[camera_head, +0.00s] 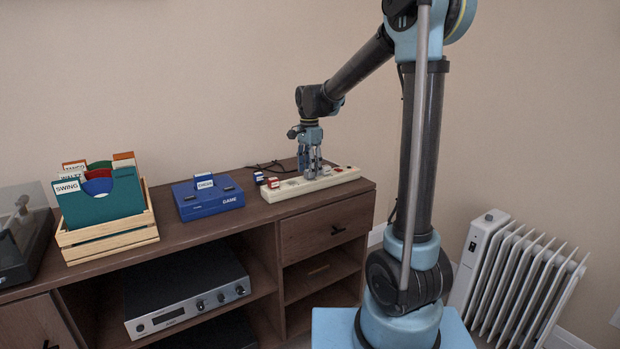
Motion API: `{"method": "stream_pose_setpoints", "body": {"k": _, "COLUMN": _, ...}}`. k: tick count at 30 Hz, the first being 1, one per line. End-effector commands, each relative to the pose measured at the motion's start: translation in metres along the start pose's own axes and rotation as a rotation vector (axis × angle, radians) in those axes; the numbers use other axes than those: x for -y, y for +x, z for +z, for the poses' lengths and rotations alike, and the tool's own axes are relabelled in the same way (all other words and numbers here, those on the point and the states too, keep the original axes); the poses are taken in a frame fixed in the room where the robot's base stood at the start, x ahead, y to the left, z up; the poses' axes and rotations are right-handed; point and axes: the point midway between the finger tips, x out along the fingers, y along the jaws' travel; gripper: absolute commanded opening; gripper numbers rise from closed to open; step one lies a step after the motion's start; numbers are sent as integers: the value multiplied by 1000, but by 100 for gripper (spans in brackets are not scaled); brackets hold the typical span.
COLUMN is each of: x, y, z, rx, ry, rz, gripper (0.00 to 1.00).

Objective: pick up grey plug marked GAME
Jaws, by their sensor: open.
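A cream power strip (320,180) lies on the wooden cabinet top. My gripper (311,173) points straight down over the middle of the strip, to the right of these plugs. It is open, with its fingertips close to the strip. Whether they touch it or straddle a plug, I cannot tell. I cannot make out a grey plug marked GAME; the fingers hide part of the strip.
A blue console (210,204) marked GAME, with a white-labelled cartridge, sits left of the strip. Farther left are a wooden crate (110,243) of record sleeves and a turntable (22,235). Dark cables (262,165) lie behind the strip. A white radiator (520,285) stands right.

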Motion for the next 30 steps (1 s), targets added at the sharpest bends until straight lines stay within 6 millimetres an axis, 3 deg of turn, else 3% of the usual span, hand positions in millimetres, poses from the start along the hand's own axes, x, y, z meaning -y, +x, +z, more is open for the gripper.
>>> {"method": "stream_pose_setpoints", "body": {"k": 8, "x": 0, "y": 2, "z": 0, "rx": 0, "ry": 0, "rz": 0, "gripper": 46}}
{"method": "stream_pose_setpoints", "body": {"k": 14, "x": 0, "y": 2, "z": 0, "rx": 0, "ry": 0, "rz": 0, "gripper": 1}}
{"method": "stream_pose_setpoints", "body": {"k": 25, "x": 0, "y": -1, "z": 0, "rx": 0, "ry": 0, "rz": 0, "gripper": 1}}
{"method": "stream_pose_setpoints", "body": {"k": 30, "x": 0, "y": -17, "z": 0, "rx": 0, "ry": 0, "rz": 0, "gripper": 1}}
